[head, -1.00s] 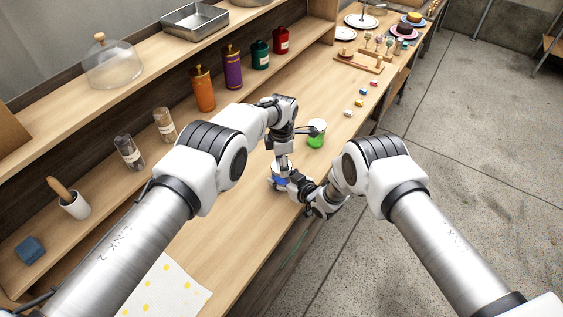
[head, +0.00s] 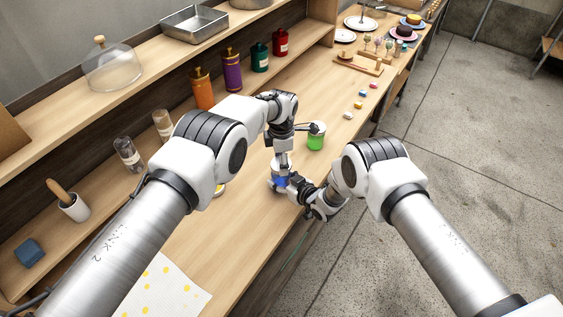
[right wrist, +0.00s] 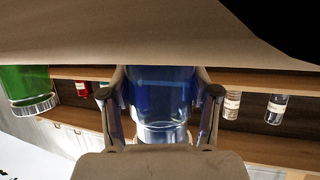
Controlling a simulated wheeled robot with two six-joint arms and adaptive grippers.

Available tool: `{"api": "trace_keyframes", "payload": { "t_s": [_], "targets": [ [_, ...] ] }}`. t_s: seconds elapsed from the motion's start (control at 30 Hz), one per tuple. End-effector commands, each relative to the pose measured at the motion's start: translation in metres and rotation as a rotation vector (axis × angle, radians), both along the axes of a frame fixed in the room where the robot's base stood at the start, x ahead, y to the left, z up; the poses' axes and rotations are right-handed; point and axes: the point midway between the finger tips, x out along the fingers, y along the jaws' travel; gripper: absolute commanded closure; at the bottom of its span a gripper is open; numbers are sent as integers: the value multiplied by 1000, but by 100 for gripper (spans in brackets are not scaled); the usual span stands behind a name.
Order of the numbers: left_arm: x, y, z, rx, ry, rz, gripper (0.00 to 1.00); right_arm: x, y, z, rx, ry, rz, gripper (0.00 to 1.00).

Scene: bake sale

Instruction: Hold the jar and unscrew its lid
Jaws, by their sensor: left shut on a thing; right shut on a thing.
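A blue jar (head: 279,183) stands upright on the wooden counter, and its glass also shows in the right wrist view (right wrist: 160,92). My right gripper (head: 289,186) reaches it from the right and is shut around its side; in the right wrist view a finger lies on each side of the glass. My left gripper (head: 282,164) points straight down over the jar's top and is shut on the pale lid. The lid is mostly hidden by the left gripper, so I cannot tell how far it is turned.
A green jar (head: 316,137) stands just behind on the counter (head: 235,225). Small coloured blocks (head: 362,92) lie farther back. Bottles (head: 232,72) and glass jars (head: 129,154) stand on the shelf at left. A spotted cloth (head: 165,288) lies in front.

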Motion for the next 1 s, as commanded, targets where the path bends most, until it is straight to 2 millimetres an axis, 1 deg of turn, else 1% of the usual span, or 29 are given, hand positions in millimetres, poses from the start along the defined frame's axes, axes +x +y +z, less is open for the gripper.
{"api": "trace_keyframes", "payload": {
  "t_s": [0.27,0.37,0.5,0.6,0.8,0.83,0.87,0.9,1.0],
  "targets": [
    [0,0,1,-1,-1,0,78,-1,0,-2,-2,2,0,100],
    [2,0,10,0,-5,-1,78,-1,0,-1,-2,2,0,100],
    [1,0,31,1,-5,-1,78,-1,0,-2,-2,2,0,100],
    [1,1,40,0,-2,0,78,-1,0,-2,-2,2,0,100],
    [0,0,41,-1,-2,0,78,-1,0,-2,-2,2,0,100],
    [0,0,41,-1,-2,0,78,-1,0,-2,-2,2,0,29],
    [0,0,41,-1,-2,0,78,-1,0,-2,-2,2,0,18],
    [0,0,41,-1,-2,0,78,-1,0,-1,-2,2,0,10],
    [0,0,41,-1,-2,0,78,-1,0,-1,-1,2,0,10]
  ]
}}
